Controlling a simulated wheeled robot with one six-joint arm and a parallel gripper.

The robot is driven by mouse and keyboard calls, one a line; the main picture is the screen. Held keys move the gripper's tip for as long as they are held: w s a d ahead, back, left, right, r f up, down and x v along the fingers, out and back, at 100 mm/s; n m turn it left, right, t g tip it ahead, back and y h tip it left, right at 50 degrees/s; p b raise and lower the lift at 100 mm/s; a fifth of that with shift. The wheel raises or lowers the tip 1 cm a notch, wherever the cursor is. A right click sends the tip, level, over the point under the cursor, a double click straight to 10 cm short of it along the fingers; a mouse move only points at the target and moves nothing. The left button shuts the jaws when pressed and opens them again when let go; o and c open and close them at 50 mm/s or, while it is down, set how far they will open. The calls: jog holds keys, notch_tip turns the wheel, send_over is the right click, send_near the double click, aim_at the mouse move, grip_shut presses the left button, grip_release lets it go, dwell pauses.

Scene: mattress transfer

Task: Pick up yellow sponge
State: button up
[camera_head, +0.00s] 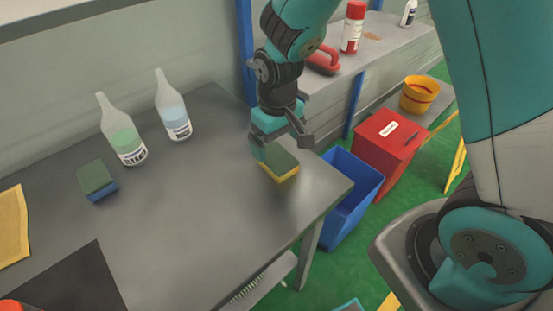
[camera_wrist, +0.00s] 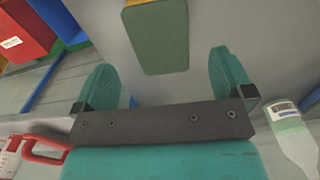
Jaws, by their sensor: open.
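The yellow sponge (camera_head: 284,172) has a green top and lies on the grey table near its right corner. My gripper (camera_head: 283,150) is just above and behind the sponge in the head view. In the wrist view my gripper (camera_wrist: 170,76) has its two teal fingers wide apart with nothing between them.
A blue sponge with green top (camera_head: 97,181) and two bottles (camera_head: 123,135) (camera_head: 173,110) stand to the left on the table. A yellow cloth (camera_head: 12,225) lies far left. A blue bin (camera_head: 350,195) and red box (camera_head: 390,140) are beyond the table's right edge.

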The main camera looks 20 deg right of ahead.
aim_at(277, 157)
jog(key=shift+w+f+p, duration=0.1)
jog(key=shift+f+p, duration=0.5)
jog(key=shift+f, duration=2.25)
jog(key=c, duration=1)
